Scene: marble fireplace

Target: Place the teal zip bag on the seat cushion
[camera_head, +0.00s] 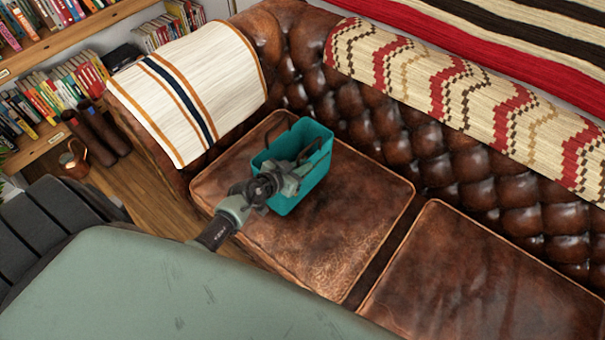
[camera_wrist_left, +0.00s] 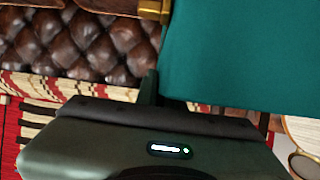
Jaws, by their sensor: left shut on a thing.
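The teal zip bag (camera_head: 311,188) is upright over the left brown leather seat cushion (camera_head: 335,245). Its top looks open and a dark handle stands up at its far side. My left gripper (camera_head: 296,172) is shut on the bag at its near side and covers part of it. In the left wrist view the bag (camera_wrist_left: 245,55) is a flat teal surface filling the upper right. I cannot tell whether its bottom touches the cushion. My right gripper is not in view.
A second seat cushion (camera_head: 455,270) lies to the right, bare. The tufted sofa back (camera_head: 420,150) rises behind, with a patterned throw (camera_head: 470,100) along its top. A striped cloth (camera_head: 190,85) covers the left armrest. Bookshelves and dark boots stand further left.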

